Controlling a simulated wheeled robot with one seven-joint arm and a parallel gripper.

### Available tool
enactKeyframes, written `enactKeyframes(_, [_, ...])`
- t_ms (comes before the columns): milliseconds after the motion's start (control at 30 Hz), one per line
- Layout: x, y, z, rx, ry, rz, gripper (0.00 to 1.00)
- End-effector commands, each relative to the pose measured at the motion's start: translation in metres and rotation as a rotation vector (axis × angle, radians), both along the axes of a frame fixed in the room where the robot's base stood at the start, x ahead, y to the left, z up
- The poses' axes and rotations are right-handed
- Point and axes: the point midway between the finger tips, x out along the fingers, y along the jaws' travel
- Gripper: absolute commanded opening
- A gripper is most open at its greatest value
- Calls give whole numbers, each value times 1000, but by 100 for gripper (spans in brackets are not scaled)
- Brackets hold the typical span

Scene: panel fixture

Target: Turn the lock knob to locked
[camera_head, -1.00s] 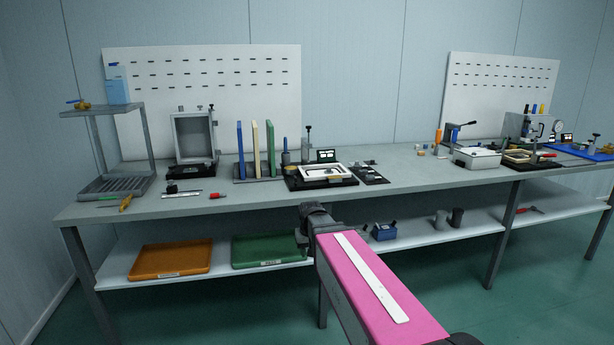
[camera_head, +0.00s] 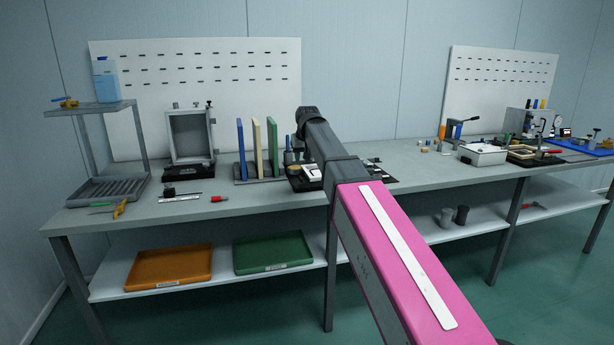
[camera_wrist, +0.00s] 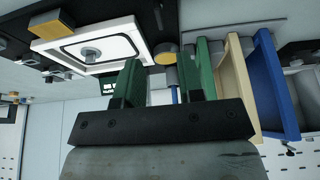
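A white panel (camera_wrist: 70,38) with a black outline and a small round grey knob (camera_wrist: 91,54) at its middle shows at the upper left of the wrist view. It sits in a black base. In the head view my arm covers much of this fixture, leaving part of the white panel (camera_head: 312,172) visible; its knob cannot be made out there. I cannot tell whether this is the lock knob or how it is set. My gripper (camera_wrist: 160,82) is open, its two green fingers apart with nothing held between them. The knob lies off to the left of the fingers in the wrist view, not touched.
Upright blue (camera_head: 240,150), cream (camera_head: 256,148) and green (camera_head: 271,147) plates stand left of my arm. A grey framed box (camera_head: 190,138) and a shelf rack (camera_head: 95,108) stand farther left.

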Motion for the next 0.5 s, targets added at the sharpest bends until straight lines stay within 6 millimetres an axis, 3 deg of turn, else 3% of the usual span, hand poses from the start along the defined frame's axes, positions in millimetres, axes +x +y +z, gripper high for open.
enactKeyframes(167, [6,2,-12,0,-1,1,35])
enactKeyframes(500, [27,8,-65,-1,0,0,35])
